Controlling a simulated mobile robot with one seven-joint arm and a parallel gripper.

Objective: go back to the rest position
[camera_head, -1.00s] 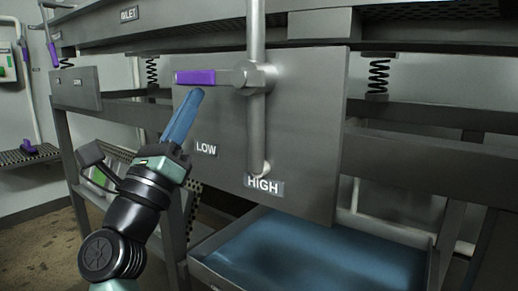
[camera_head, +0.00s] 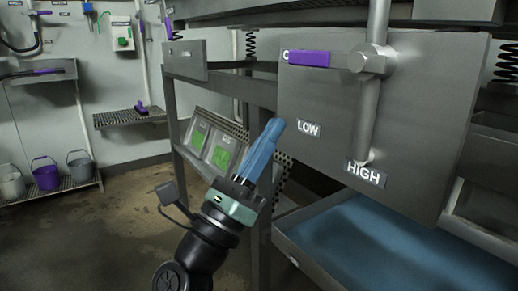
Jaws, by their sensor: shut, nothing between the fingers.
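My gripper (camera_head: 276,128) has blue fingers that are shut with nothing between them. It points up and to the right, in front of the frame's leg and just left of the grey valve plate (camera_head: 400,140). The plate carries a purple-handled lever (camera_head: 309,59) on a vertical pipe (camera_head: 372,100). The lever lies level, pointing left. A LOW label (camera_head: 308,129) and a HIGH label (camera_head: 366,174) are on the plate. My gripper looks apart from the lever.
A blue-lined tray (camera_head: 390,245) lies low at the right under the metal frame. Buckets (camera_head: 46,174) stand on a rack (camera_head: 70,186) at the far left. A grated shelf (camera_head: 128,118) is on the back wall. The floor (camera_head: 110,225) at the left is clear.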

